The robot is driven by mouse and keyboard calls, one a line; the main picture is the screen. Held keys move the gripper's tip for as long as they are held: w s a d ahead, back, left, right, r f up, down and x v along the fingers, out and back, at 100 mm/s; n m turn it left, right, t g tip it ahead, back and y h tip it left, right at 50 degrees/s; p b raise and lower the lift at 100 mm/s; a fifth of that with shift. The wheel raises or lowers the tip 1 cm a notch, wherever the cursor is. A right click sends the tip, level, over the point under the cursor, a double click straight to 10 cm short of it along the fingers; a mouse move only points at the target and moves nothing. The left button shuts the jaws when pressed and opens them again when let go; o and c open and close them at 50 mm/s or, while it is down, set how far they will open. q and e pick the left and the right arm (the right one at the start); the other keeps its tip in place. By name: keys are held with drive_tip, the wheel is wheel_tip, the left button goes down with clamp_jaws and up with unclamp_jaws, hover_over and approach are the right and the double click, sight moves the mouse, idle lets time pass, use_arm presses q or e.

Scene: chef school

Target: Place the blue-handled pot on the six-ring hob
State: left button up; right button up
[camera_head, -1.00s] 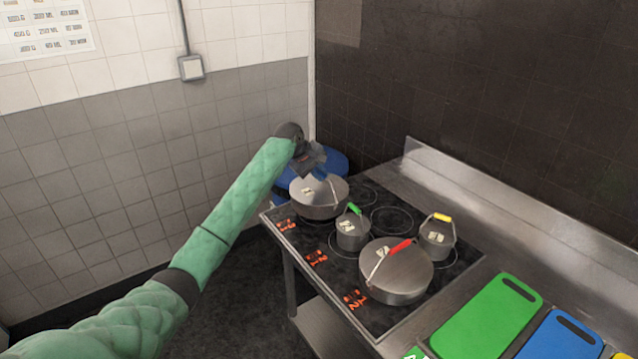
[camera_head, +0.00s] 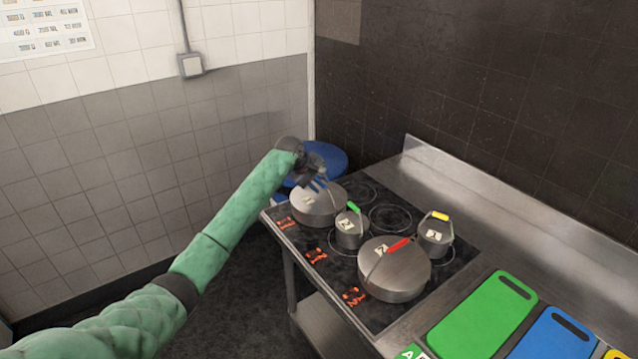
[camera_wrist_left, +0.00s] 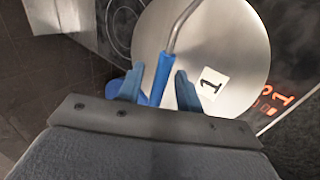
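The blue-handled pot (camera_head: 320,209) is a wide steel pot with a lid and a label reading 1. It appears to rest level on the left end of the black six-ring hob (camera_head: 345,322). My left gripper (camera_head: 318,182) is just above its lid. In the left wrist view, the pot's lid (camera_wrist_left: 235,50) fills the upper middle. Its blue handle (camera_wrist_left: 163,70) runs between the two blue fingers of my left gripper (camera_wrist_left: 157,88), with gaps showing at both sides. These fingers are open. My right gripper is not in view.
A small green-handled pot (camera_head: 349,233), a large red-handled pot (camera_head: 397,275) and a small yellow-handled pot (camera_head: 435,238) stand on the hob. A blue round object (camera_head: 328,157) is behind its left end. Green (camera_head: 480,318) and blue (camera_head: 555,338) boards lie right. Walls close the back.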

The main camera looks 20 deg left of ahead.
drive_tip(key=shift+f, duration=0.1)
